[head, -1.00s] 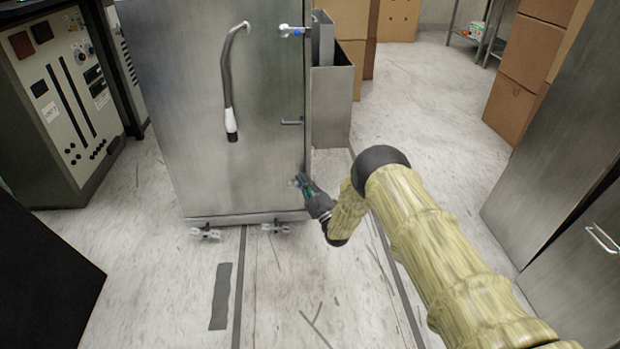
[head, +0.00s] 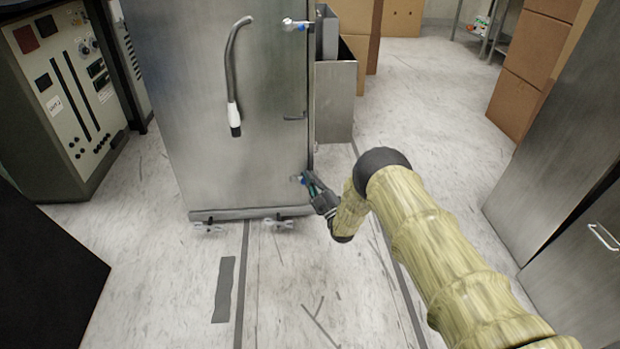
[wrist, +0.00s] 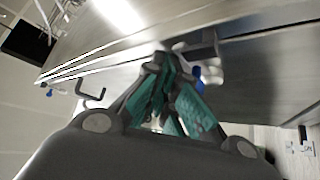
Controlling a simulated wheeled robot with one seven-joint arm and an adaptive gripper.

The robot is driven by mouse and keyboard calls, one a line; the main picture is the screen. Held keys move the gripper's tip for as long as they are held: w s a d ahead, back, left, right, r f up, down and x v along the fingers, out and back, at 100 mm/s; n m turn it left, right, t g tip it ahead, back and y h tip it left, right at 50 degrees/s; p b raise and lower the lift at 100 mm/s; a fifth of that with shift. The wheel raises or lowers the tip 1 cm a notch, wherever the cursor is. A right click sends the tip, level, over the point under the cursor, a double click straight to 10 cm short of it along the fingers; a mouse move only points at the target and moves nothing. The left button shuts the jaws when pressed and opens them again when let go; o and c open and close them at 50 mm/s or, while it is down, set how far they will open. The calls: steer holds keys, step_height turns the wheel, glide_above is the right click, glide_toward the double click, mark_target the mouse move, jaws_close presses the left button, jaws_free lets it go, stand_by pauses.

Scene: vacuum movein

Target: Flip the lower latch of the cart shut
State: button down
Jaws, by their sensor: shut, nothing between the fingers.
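The cart (head: 220,120) is a tall steel cabinet in the middle of the head view. Its lower latch (head: 296,179) is a small white and blue piece at the lower right edge of the door, partly hidden by my gripper. My gripper (head: 305,180) is at this latch, its fingers together with nothing held. In the wrist view the teal-padded fingers (wrist: 165,90) overlap the latch area, and the latch's blue and white parts (wrist: 198,73) show just behind and right of them. Contact cannot be told. The upper latch (head: 297,25) is at the door's top right.
A long curved handle (head: 233,80) hangs on the cart door and a small door pull (head: 293,117) sits above the lower latch. A control cabinet (head: 70,100) is at left, steel cabinets (head: 560,130) at right. Floor (head: 290,300) in front is mostly clear.

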steer(key=shift+r, duration=0.1)
steer(key=r+p, duration=0.3)
steer(key=shift+a+r, duration=0.3)
steer(key=shift+a, duration=0.05)
steer(key=shift+s+r, duration=0.15)
steer(key=shift+r, duration=0.05)
steer(key=s+d+f+p, duration=0.1)
steer(key=s+f+p, duration=0.2)
steer(key=s+f, duration=0.3)
steer(key=shift+s+d+f+p, duration=0.15)
steer(key=shift+s+f+p, duration=0.15)
steer(key=shift+s, duration=0.45)
steer(key=shift+r, duration=0.1)
